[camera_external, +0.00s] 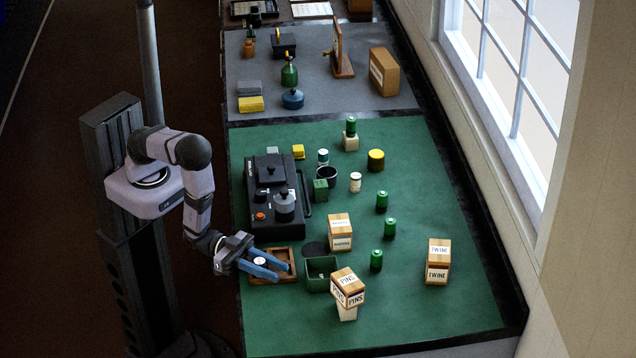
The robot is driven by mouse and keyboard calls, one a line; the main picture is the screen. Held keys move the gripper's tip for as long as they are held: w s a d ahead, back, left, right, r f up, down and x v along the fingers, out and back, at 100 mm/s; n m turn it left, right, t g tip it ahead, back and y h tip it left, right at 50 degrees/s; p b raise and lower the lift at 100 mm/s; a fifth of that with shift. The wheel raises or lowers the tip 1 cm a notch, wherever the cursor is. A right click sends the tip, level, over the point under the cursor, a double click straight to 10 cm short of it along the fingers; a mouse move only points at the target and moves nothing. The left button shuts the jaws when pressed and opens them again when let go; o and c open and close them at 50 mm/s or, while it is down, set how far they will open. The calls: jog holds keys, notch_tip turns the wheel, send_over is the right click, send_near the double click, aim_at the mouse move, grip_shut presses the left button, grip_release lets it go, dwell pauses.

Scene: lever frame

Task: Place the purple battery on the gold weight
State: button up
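I cannot make out a purple battery in this view. Several green battery-like cylinders (382,201) stand upright on the green mat. My gripper (282,272), with blue fingers, is low over a small wooden tray (273,281) at the mat's left edge. The fingers are apart. A small round white-topped object (259,261) shows between them, and I cannot tell whether they touch it.
A black machine (262,212) stands behind the tray. The mat's front right is clear.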

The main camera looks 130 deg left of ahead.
aim_at(255, 261)
jog(key=o, duration=0.3)
jog(key=shift+p, duration=0.3)
jog(key=s, duration=0.1)
jog(key=s+b, duration=0.2)
jog(key=shift+s+d+f, duration=0.15)
jog(key=shift+s+d, duration=0.1)
jog(key=shift+s, duration=0.15)
jog(key=shift+o, duration=0.4)
jog(key=shift+s, duration=0.6)
jog(key=shift+r, duration=0.2)
